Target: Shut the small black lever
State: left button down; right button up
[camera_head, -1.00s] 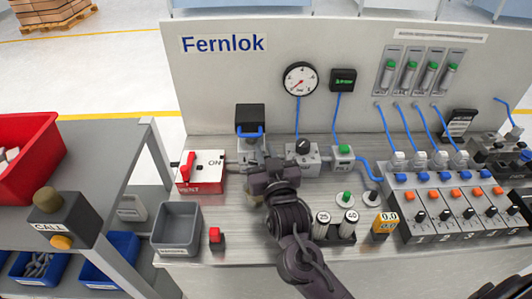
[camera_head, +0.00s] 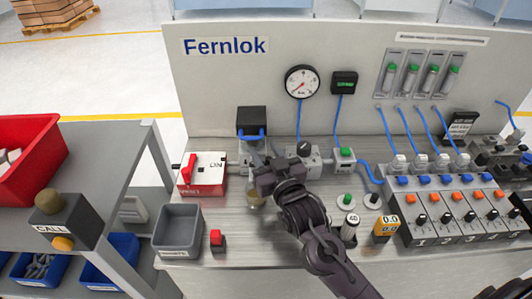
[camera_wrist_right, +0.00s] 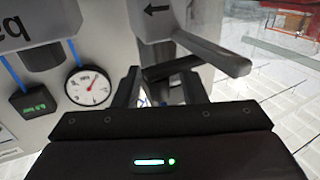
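A small dark lever (camera_head: 254,158) shows on the valve block below a black box, just behind my right gripper (camera_head: 264,172). In the right wrist view a dark grey lever (camera_wrist_right: 215,52) slants down to the right from a block (camera_wrist_right: 158,20) marked with a black arrow. My right gripper (camera_wrist_right: 158,92) is close under this lever, its two dark fingers apart. Nothing is clearly held; whether a finger touches the lever I cannot tell. In the head view the gripper hides part of the valve. My left gripper is not in view.
A red-and-white ON box (camera_head: 203,175) is left of the valve. A regulator with a black knob (camera_head: 304,148) is right. A gauge (camera_head: 302,82) hangs behind.

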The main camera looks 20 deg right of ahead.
jog(key=shift+s, duration=0.1)
jog(key=shift+s+f, duration=0.1)
jog(key=shift+s, duration=0.25)
jog(key=s+b, duration=0.1)
jog(key=s, duration=0.6)
jog(key=shift+d, duration=0.35)
jog(key=shift+r, duration=0.2)
